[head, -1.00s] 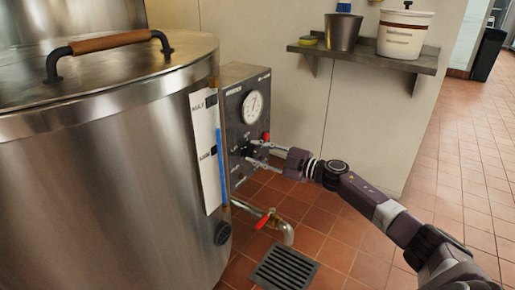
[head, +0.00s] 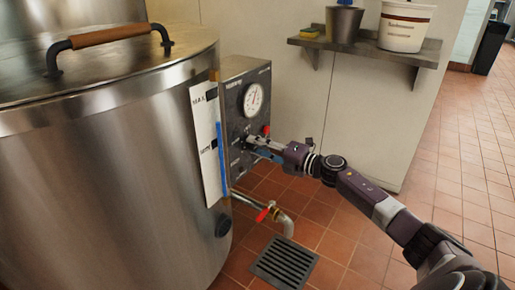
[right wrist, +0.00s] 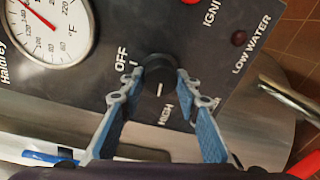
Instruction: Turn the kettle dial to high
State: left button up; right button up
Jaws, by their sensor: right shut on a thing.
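The kettle dial (right wrist: 157,68) is a black round knob on the dark control panel (right wrist: 95,55), with OFF and HIGH printed beside it in the right wrist view. A short white mark shows near the knob between the fingers; its exact setting is hard to read. My right gripper (right wrist: 158,82) is shut on the dial, one blue-grey finger on each side. In the head view my right gripper (head: 251,141) reaches the control box (head: 235,97) from the right and largely hides the dial. My left gripper is not in view.
The large steel kettle (head: 95,190) stands at the left. A temperature gauge (head: 254,99) sits above the dial. A red-handled valve (head: 266,212) and pipe lie below, near a floor drain (head: 285,262). A wall shelf (head: 365,48) holds containers. Open tiled floor is at right.

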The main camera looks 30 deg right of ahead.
jog(key=shift+a+f+n+b, duration=0.15)
jog(key=shift+n+b, duration=0.65)
jog(key=shift+n, duration=1.3)
jog(key=o, duration=1.2)
jog(key=shift+c, duration=0.2)
jog(key=v, duration=1.2)
jog(key=shift+s, duration=0.1)
